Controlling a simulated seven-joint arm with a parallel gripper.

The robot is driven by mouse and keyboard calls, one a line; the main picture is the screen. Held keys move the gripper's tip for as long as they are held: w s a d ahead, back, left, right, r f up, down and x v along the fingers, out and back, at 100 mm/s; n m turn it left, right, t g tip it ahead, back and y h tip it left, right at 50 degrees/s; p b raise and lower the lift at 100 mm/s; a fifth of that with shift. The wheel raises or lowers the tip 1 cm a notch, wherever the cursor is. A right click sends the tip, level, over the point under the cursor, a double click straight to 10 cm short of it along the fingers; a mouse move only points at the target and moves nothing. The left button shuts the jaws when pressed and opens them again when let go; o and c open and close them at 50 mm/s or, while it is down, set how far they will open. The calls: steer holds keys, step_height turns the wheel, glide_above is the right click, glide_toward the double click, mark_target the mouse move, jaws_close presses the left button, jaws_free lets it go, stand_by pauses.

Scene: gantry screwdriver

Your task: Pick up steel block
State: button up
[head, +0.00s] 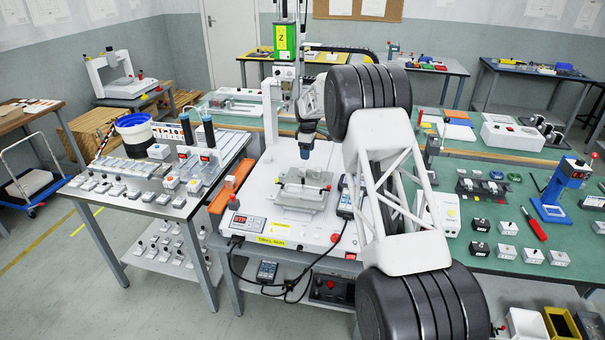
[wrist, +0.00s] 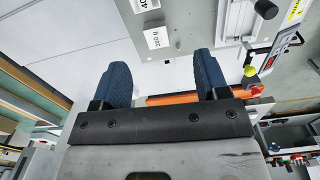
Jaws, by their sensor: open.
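My gripper (head: 306,150) hangs above the white gantry machine base in the head view, its blue fingers pointing down. In the wrist view the two blue fingers (wrist: 162,62) stand wide apart with nothing between them. A small white-labelled block (wrist: 157,38) lies ahead of the fingertips, apart from them; a second label is cut off by the top edge. Small grey and black blocks (head: 507,228) stand on the green bench at right, and more labelled blocks (head: 195,185) on the metal table at left. I cannot tell which one is the steel block.
A grey clamp fixture (head: 300,192) with a red knob sits on the machine base below my gripper. An orange strip (head: 236,178) runs along the base's left side. The green gantry column (head: 285,50) rises behind. A red screwdriver (head: 534,226) lies on the right bench.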

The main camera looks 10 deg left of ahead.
mark_target(302, 169)
steer(key=shift+w+a+f+n, duration=0.15)
steer(key=shift+w+a+f, duration=0.1)
steer(key=shift+a+f, duration=0.4)
steer(key=shift+w+a+f+n, duration=0.15)
steer(key=shift+w+a+f, duration=0.2)
steer(key=shift+f, duration=0.4)
steer(key=shift+s, duration=0.1)
steer(key=shift+f, duration=1.35)
steer(key=shift+a+f, duration=0.2)
steer(key=shift+f, duration=2.35)
steer(key=c, duration=1.2)
